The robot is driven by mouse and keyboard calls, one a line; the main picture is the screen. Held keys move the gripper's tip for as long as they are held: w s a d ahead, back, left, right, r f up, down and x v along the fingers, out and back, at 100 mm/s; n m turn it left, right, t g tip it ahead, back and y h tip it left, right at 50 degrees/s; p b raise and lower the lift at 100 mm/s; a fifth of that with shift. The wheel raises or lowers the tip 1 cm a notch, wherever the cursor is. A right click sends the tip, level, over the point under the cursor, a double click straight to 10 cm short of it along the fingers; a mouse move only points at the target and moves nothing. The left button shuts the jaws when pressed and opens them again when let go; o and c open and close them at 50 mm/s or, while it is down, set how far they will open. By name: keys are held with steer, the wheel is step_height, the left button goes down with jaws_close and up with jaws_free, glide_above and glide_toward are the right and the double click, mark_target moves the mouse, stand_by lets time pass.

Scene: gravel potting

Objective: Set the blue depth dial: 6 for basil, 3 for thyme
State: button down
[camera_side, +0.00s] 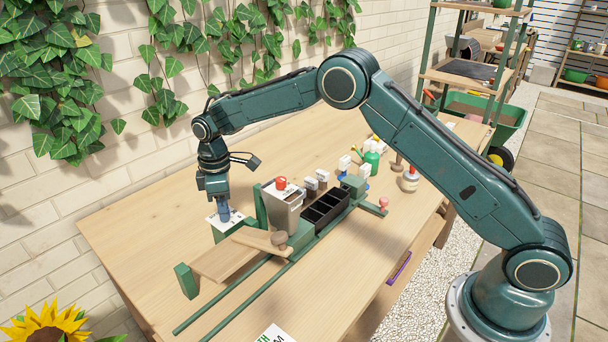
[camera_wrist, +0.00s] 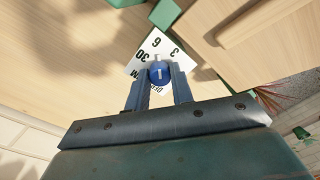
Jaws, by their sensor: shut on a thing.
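The blue depth dial (camera_wrist: 159,72) sits on a white plate with black numbers (camera_wrist: 136,69), where a 6, a 3 and a 30 can be read. A word at the plate's near edge is partly hidden by my fingers. My gripper (camera_wrist: 158,86) is shut on the dial, one finger on each side. A short white mark shows on the dial's top; which number it points to I cannot tell for sure. In the side view my gripper (camera_side: 225,214) points down at the white plate (camera_side: 214,224), and its fingers hide most of the dial.
A wooden board (camera_side: 226,262) with a wooden-handled piece lies close right of the dial. Beyond it stand a grey bin with a red knob (camera_side: 283,207) and a black compartment tray (camera_side: 325,208). Green rails (camera_side: 235,300) run along the front. A printed card (camera_side: 275,335) lies at the near edge.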

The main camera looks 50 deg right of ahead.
steer(key=shift+m, duration=0.3)
steer(key=m, duration=0.4)
steer(key=shift+m, duration=2.1)
steer(key=c, duration=1.2)
jaws_free()
